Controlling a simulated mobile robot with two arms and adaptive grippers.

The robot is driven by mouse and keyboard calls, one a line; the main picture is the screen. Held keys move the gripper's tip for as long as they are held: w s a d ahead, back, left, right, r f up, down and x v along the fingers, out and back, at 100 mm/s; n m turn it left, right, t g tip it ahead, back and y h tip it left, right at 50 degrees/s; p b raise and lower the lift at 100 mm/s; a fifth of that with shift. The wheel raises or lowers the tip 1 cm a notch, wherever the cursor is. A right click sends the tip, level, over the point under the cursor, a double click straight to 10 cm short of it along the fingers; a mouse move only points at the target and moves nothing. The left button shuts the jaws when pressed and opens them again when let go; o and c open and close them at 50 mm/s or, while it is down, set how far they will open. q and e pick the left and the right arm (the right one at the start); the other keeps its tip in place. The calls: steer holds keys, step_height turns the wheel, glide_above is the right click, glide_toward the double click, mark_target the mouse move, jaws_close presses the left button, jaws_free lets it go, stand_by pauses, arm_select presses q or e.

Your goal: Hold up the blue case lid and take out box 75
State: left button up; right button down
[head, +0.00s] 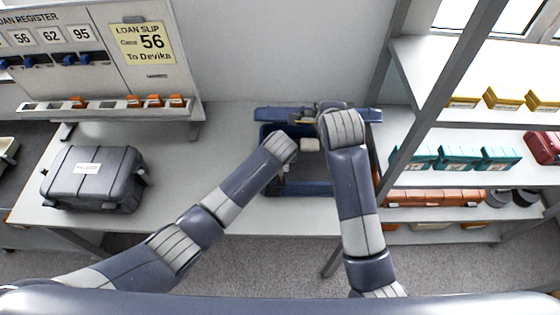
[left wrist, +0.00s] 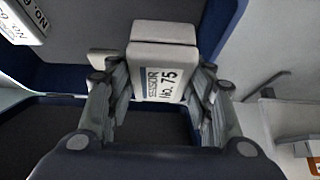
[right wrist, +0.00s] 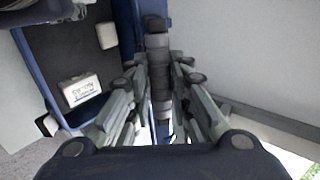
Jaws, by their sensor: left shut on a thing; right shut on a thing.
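The blue case (head: 318,188) stands open on the table, its raised lid (head: 365,115) at the back. My right gripper (right wrist: 157,72) is shut on the lid's edge, at a dark grey strip on it; the arm hides much of this in the head view. My left gripper (left wrist: 156,78) is shut on box 75 (left wrist: 160,58), a pale grey box with its number facing the left wrist camera. The fingers grip its two sides, at the case. I cannot tell whether it is clear of the floor. In the head view, my left arm hides box 75.
Another labelled pale box (right wrist: 80,90) and a small pale block (right wrist: 107,36) are in the case. A dark grey case (head: 95,180) stands on the table at left. A shelf rack (head: 455,145) stands close at right, a register board (head: 100,50) behind left.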

arm_select(q)
steer(key=shift+r, duration=0.85)
steer(key=shift+w+r, duration=0.1)
steer(key=shift+r, duration=1.25)
arm_select(e)
steer(key=shift+w, duration=0.1)
steer(key=shift+f, duration=0.1)
arm_select(q)
steer(key=s+a, duration=0.4)
steer(key=s, duration=0.5)
steer(key=s+a, duration=0.4)
steer(key=s, duration=0.6)
steer(key=shift+w, duration=0.1)
